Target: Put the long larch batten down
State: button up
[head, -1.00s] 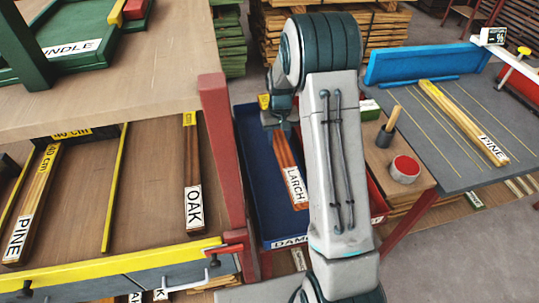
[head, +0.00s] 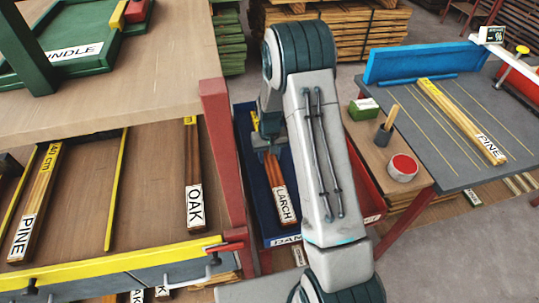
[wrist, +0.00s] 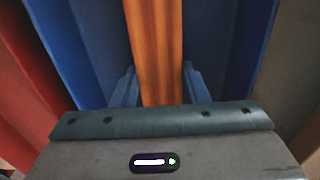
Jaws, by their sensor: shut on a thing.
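The long larch batten (head: 273,176) is reddish-brown with a white LARCH label at its near end and a yellow far tip. My gripper (head: 268,148) is shut on it, partly hidden behind my arm in the head view. The wrist view shows the batten (wrist: 155,45) between the two blue fingers (wrist: 160,88). The batten lies lengthwise over or in a blue tray (head: 243,150), whose front label is partly hidden and starts with "DAM". I cannot tell whether the batten touches the tray floor.
A red tray (head: 366,190) stands right of the blue one. Left is a rack with an OAK batten (head: 193,165), a PINE batten (head: 35,200) and a red post (head: 222,140). At right are a pot (head: 402,168), a green box (head: 363,108) and a grey table (head: 455,150) with a PINE batten.

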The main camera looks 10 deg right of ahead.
aim_at(270, 157)
jog(key=shift+f, duration=0.2)
jog(key=o, duration=1.3)
jog(key=shift+r, duration=0.1)
jog(key=shift+r, duration=0.1)
notch_tip(270, 157, up, 11)
jog(key=s+r+t, duration=0.1)
jog(key=s+r, duration=1)
jog(key=r, duration=0.1)
jog(key=shift+s+r+t+b, duration=0.15)
jog(key=shift+s+r+t, duration=0.3)
jog(key=shift+s, duration=2.2)
jog(key=shift+s+r+t+b, duration=0.15)
jog(key=shift+s+r, duration=0.4)
jog(key=shift+s, duration=2.15)
jog(key=shift+s+r+t+b, duration=0.1)
jog(key=shift+s+r+t, duration=0.35)
jog(key=shift+s, duration=2.2)
